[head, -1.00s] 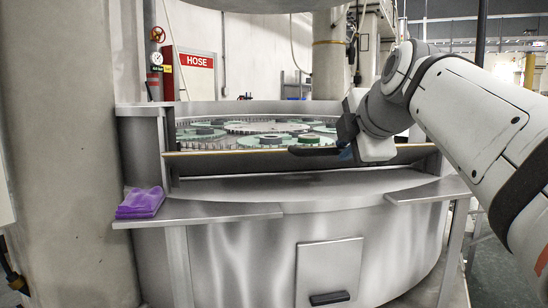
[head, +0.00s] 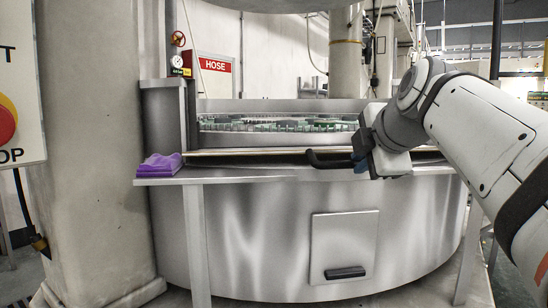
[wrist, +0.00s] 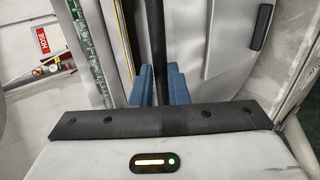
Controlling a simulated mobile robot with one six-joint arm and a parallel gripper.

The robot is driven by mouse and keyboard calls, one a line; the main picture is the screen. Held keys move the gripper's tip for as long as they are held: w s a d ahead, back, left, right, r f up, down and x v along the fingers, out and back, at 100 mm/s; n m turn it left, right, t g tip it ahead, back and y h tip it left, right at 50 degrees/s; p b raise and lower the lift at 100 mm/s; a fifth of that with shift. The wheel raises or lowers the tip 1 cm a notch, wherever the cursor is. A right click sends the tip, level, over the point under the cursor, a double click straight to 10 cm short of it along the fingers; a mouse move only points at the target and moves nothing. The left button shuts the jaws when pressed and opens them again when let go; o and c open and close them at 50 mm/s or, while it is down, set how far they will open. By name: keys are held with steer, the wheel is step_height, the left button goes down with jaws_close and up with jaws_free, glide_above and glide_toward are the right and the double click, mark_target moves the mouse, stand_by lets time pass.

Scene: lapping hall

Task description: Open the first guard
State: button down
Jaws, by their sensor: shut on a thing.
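The guard (head: 250,153) is a long low panel with a yellowish top edge across the front of the round steel lapping machine. A black bar handle (head: 326,161) stands out from it. My gripper (head: 361,152) is at the handle's right part, with blue fingers. In the wrist view the black handle (wrist: 159,35) passes between the two blue fingers (wrist: 159,86), which are shut on it. The grip's far side is hidden. I cannot tell how far the guard has swung.
A steel ledge (head: 240,176) runs below the guard, with a folded purple cloth (head: 160,165) at its left end. A hatch (head: 345,248) is in the machine's front. A thick pillar (head: 90,120) and a red stop button (head: 5,122) are at left.

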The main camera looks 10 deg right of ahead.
steer(key=shift+r, duration=0.1)
steer(key=c, duration=1.7)
jaws_free()
steer(key=shift+s+d+r, duration=0.1)
steer(key=shift+s, duration=0.05)
steer(key=o, duration=0.3)
step_height(320, 180, up, 10)
steer(key=p, duration=0.4)
steer(key=shift+p, duration=0.4)
steer(key=shift+c, duration=0.3)
